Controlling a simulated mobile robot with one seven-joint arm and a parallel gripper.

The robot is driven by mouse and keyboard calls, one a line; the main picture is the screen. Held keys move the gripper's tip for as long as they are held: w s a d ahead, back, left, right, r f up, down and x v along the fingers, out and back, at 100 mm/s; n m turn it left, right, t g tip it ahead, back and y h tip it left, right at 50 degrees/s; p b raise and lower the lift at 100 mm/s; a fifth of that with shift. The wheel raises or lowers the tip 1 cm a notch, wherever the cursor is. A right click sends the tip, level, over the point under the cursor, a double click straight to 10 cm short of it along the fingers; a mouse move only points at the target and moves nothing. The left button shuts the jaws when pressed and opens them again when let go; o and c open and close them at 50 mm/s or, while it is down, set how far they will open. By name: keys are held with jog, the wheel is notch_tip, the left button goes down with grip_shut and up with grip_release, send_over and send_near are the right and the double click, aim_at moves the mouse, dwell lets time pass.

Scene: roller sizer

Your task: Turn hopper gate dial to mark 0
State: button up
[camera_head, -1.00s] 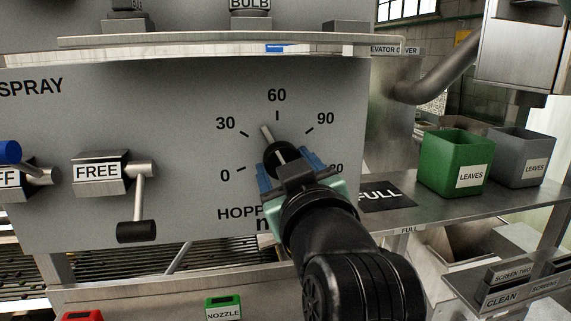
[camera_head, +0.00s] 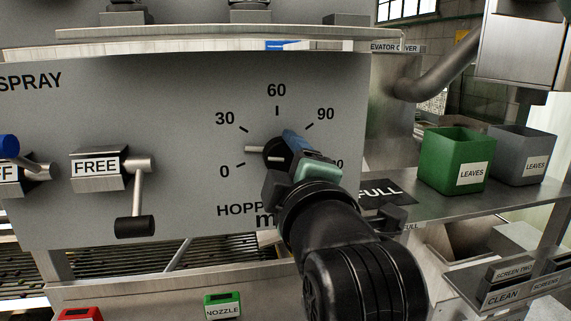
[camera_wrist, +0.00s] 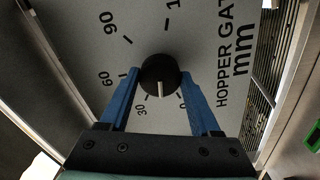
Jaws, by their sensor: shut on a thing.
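The hopper gate dial (camera_head: 274,150) is a black round knob with a pale pointer on the grey panel. In the head view its pointer aims left, between marks 0 (camera_head: 225,171) and 30 (camera_head: 225,118). The wrist view also shows the dial (camera_wrist: 158,70), with its pointer between 30 (camera_wrist: 141,109) and 0 (camera_wrist: 182,104). My gripper (camera_head: 288,152) is shut on the dial, its blue fingers on opposite sides of the knob in the wrist view (camera_wrist: 161,77). My wrist hides the lower right of the scale in the head view.
Left of the dial, a lever labelled FREE (camera_head: 138,190) sticks out of the panel. A metal ledge (camera_head: 220,42) juts out above. To the right, a green LEAVES bin (camera_head: 450,145) and a grey one (camera_head: 522,148) stand on a shelf.

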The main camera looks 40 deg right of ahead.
jog(key=n+b, duration=0.1)
jog(key=n, duration=0.4)
jog(key=shift+n, duration=0.4)
dwell(0.3)
jog(key=o, duration=1.4)
jog(key=b+v, duration=0.1)
jog(key=v, duration=0.2)
jog(key=b+v, duration=0.3)
jog(key=v, duration=0.2)
jog(key=shift+s+a+f, duration=0.1)
jog(key=shift+s+f, duration=0.15)
